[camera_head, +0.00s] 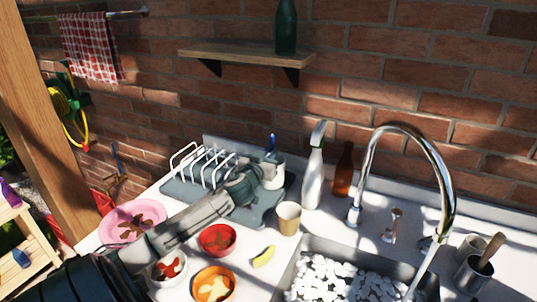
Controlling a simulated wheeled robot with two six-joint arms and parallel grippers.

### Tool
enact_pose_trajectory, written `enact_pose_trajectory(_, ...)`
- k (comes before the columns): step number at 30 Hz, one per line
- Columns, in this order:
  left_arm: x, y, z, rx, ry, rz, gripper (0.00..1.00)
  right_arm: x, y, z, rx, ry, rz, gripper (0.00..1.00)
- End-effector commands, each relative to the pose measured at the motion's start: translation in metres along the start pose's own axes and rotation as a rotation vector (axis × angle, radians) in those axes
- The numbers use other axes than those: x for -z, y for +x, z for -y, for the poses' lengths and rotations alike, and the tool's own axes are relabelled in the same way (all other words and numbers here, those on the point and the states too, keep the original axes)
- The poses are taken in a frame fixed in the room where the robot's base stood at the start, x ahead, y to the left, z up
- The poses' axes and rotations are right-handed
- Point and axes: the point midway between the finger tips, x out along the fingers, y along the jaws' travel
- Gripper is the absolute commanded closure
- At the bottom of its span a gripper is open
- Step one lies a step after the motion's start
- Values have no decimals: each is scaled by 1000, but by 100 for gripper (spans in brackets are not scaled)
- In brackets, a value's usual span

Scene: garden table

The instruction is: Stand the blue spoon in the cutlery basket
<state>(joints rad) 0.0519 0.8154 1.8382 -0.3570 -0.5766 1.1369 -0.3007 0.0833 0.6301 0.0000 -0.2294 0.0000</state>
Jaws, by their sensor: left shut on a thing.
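The blue spoon (271,141) shows only as a short upright blue piece at the back of the counter, just above the white cutlery basket (275,175). Its lower part is hidden, so I cannot tell how deep it reaches into the basket. My left gripper (264,163) is at the basket's left rim, shut on the blue spoon; its fingertips are small and partly hidden by the wrist. My right gripper is not in view.
A grey drying mat (262,217) with a white dish rack (192,163) lies behind my left arm. A beige cup (288,218), red bowl (217,239), white spray bottle (313,178) and amber bottle (343,172) stand nearby. The sink (290,270) holds white foam.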

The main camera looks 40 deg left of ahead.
Motion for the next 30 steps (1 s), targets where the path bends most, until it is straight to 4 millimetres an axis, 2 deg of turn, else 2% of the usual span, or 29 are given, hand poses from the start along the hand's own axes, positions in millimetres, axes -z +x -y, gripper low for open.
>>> enact_pose_trajectory(6,0,0,0,0,0,0,100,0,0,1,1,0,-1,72)
enact_pose_trajectory(7,0,0,0,0,0,0,84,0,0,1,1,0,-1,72)
enact_pose_trajectory(10,0,0,0,0,0,0,65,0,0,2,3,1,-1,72)
enact_pose_trajectory(11,0,0,0,0,0,0,61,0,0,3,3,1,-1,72)
enact_pose_trajectory(22,0,-4,0,-1,3,0,61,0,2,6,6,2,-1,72)
enact_pose_trajectory(26,-2,-18,0,-2,8,0,61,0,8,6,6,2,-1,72)
enact_pose_trajectory(30,-3,-41,1,-2,11,2,61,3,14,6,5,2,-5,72)
